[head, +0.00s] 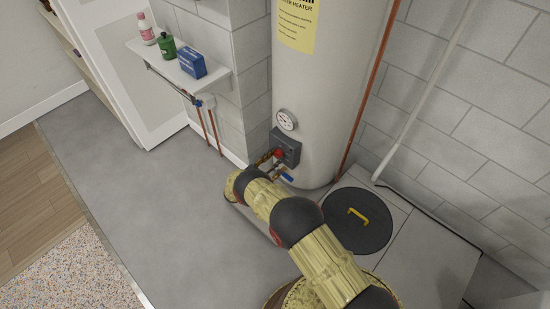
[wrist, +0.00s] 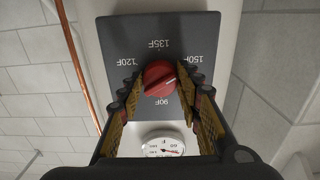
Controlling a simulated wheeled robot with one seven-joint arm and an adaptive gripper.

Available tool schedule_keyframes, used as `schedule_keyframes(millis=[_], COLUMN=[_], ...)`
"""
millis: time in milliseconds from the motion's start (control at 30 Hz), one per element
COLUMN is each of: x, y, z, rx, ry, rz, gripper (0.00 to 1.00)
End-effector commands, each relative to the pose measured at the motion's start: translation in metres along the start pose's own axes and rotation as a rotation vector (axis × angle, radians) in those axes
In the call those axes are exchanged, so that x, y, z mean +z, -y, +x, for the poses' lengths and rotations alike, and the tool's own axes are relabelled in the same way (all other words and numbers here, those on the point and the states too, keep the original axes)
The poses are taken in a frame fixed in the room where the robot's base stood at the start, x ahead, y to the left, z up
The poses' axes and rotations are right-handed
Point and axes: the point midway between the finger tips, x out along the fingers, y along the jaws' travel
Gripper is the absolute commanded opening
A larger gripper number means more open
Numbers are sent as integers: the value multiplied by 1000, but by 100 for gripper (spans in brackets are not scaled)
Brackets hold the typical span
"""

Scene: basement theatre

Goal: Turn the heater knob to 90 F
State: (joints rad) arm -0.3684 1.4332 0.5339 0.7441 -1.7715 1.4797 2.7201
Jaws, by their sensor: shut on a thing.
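The red heater knob (wrist: 160,75) sits on a dark grey control plate (wrist: 115,35) in the wrist view. Labels 120F, 135F, 150F and 90F stand around it, with 90F (wrist: 165,102) just below it in the picture. A short pale mark shows on the knob's face, right of its middle; its exact pointing is hard to tell. My gripper (wrist: 160,79) is shut on the knob, one finger on each side. In the head view the red knob (head: 279,153) shows low on the white water heater (head: 320,80), with my arm reaching to it.
A round gauge (head: 286,120) is beside the plate. Copper pipes and a blue handle (head: 287,177) are near the knob. A dark drain cover (head: 372,235) with a yellow handle lies on the floor. A shelf (head: 160,62) with bottles hangs at left; the grey floor there is clear.

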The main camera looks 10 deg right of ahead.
Motion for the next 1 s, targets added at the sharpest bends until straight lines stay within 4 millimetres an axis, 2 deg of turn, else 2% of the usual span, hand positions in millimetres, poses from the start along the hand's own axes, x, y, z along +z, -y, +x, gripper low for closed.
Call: schedule_keyframes(millis=[133,467,667,1000], x=[0,0,-1,-1], y=[1,1,1,0], z=[0,0,0,0], rx=[-1,-2,-2,-3], ry=[0,0,0,0], rz=[1,-52,-174,-487], gripper=[9,9,9,9])
